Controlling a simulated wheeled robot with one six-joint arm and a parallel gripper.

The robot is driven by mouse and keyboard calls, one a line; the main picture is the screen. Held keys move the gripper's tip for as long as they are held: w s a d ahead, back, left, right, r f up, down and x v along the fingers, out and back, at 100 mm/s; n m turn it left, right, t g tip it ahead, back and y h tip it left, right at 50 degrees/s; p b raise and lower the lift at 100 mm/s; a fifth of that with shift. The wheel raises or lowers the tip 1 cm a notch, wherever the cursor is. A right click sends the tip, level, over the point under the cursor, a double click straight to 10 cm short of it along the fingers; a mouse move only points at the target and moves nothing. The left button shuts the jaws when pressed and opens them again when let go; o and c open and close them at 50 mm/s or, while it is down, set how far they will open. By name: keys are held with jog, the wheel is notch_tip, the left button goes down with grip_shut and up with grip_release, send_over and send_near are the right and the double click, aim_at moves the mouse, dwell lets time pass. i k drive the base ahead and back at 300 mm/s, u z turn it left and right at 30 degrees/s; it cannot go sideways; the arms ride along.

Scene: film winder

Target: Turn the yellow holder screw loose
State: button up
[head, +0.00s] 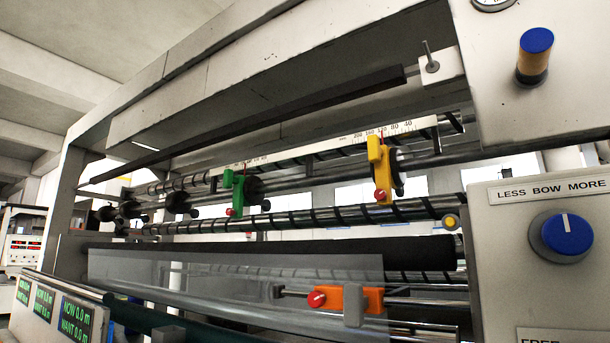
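The yellow holder (383,171) sits on the upper bars at the right of centre, beside a dark round disc, below a white ruler scale. Its red screw (380,195) is a small knob at the holder's lower left. Whether the screw is tight or loose cannot be told. A green holder (238,192) with its own red screw (231,211) sits farther left on the same bars. An orange holder (345,298) with a red screw (317,299) is lower down, partly behind a grey part. My gripper is not in view.
A right panel holds a blue "less bow more" knob (566,235); a blue-topped knob (534,55) is above it. Rollers and a clear film sheet (230,275) cross the front below. Green displays (76,320) stand at lower left.

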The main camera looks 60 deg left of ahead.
aim_at(380, 194)
jog(key=u, duration=1.65)
